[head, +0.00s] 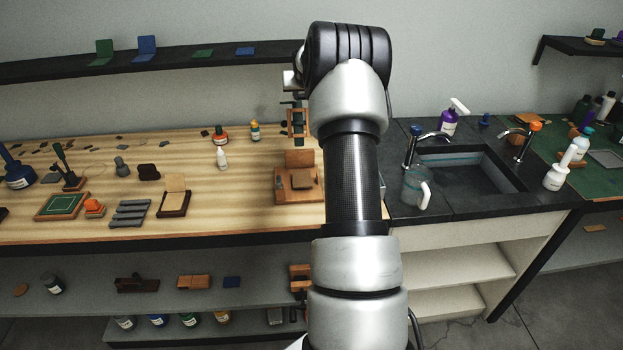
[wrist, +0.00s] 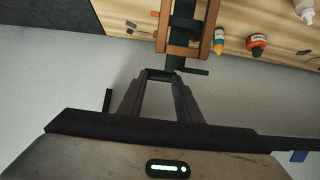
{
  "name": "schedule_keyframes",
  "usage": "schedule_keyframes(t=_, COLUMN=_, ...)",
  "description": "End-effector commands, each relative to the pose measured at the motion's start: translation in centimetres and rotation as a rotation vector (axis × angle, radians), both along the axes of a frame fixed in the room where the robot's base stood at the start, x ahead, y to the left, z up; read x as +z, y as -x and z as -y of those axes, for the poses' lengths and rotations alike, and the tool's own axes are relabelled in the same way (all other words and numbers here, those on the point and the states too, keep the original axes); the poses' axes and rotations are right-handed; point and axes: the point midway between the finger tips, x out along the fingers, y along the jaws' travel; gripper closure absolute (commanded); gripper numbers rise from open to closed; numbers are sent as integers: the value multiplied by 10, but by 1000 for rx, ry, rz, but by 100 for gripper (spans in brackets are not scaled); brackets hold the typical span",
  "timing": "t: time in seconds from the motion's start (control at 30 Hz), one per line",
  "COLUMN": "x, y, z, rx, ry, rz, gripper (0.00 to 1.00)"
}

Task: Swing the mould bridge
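A dark green press post (wrist: 182,22) with an orange-brown wooden frame (wrist: 164,28) around it stands at the top of the wrist view. I cannot tell for sure which part is the mould bridge. In the head view the wooden frame (head: 290,123) shows just left of my arm, at the back of the bench. My gripper (wrist: 160,76) points at the press, its two dark fingers apart with pale wall visible between them. A dark bar (wrist: 194,71) of the press lies close to the fingertips; contact cannot be told. In the head view my arm hides most of the gripper.
The wooden bench (head: 250,180) holds bottles, stamps and wooden blocks. A wooden block stand (head: 286,192) sits in front of the press. A dark wall shelf (head: 170,58) runs above. A sink (head: 470,170) and a clear jug (head: 415,187) are to the right.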

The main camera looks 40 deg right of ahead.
Motion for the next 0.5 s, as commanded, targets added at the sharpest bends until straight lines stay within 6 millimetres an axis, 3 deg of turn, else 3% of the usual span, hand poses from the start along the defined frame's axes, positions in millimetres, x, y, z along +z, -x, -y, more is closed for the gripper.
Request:
schedule_keyframes(t=0.13, x=-11, y=-13, z=7, rx=2, ry=2, rz=5, gripper=69)
schedule_keyframes(t=0.23, x=-11, y=-12, z=7, rx=2, ry=4, rz=8, gripper=83)
schedule_keyframes(t=0.5, x=-10, y=-4, z=2, rx=2, ry=6, rz=8, gripper=86)
